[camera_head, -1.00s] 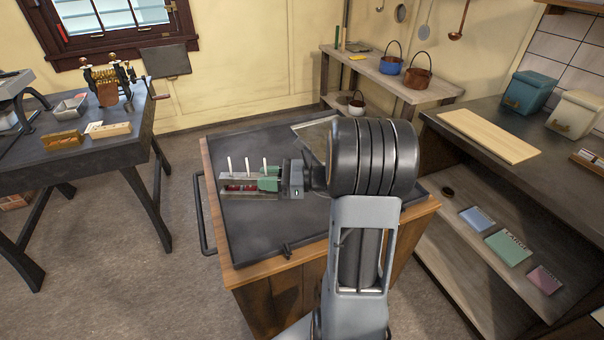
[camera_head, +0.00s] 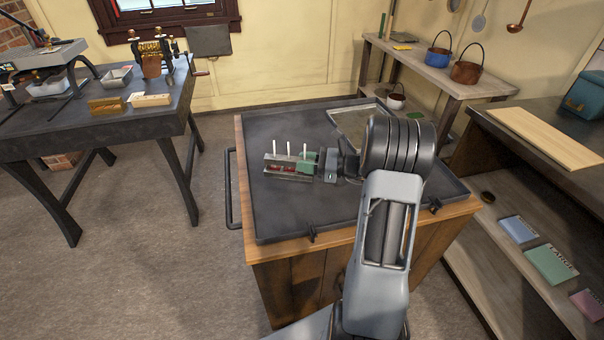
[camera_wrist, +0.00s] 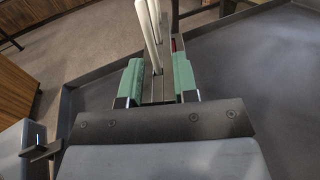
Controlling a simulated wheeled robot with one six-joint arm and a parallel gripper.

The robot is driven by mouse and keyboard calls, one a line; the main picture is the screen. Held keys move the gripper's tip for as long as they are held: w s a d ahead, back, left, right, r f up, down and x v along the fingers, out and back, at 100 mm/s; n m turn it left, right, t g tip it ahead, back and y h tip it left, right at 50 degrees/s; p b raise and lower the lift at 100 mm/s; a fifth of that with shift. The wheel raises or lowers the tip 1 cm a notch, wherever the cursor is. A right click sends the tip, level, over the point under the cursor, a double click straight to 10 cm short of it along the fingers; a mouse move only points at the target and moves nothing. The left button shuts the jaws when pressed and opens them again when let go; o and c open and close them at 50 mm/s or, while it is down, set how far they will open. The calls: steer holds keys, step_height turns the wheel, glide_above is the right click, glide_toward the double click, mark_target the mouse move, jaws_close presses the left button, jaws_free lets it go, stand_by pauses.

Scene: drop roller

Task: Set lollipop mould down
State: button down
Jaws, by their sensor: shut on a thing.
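The lollipop mould (camera_head: 288,168) is a narrow grey metal bar with several white sticks standing up from it and red showing in its side. It is over the dark slab top of the wooden cabinet (camera_head: 263,215). My gripper (camera_head: 307,163) comes from the right, and its green finger pads are shut on the mould's right end. In the wrist view the mould (camera_wrist: 157,88) runs away between the two green fingers (camera_wrist: 158,82), its white sticks upright. I cannot tell whether its underside touches the slab.
A glass-like pane (camera_head: 362,124) lies at the slab's back right. The slab has a raised rim and is bare left of and in front of the mould. A dark workbench (camera_head: 120,125) stands at left, a shelf with pots (camera_head: 440,77) behind, and a counter (camera_head: 560,170) at right.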

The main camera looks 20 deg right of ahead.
steer(key=shift+w+d+f, duration=0.2)
steer(key=shift+w+f, duration=0.65)
steer(key=shift+f, duration=0.2)
steer(key=shift+f+b, duration=0.35)
steer(key=shift+f, duration=1.1)
steer(key=shift+f, duration=0.1)
steer(key=shift+f, duration=0.1)
steer(key=c, duration=0.9)
jaws_free()
steer(key=shift+r, duration=0.3)
steer(key=v, duration=1.2)
steer(key=shift+f, duration=0.15)
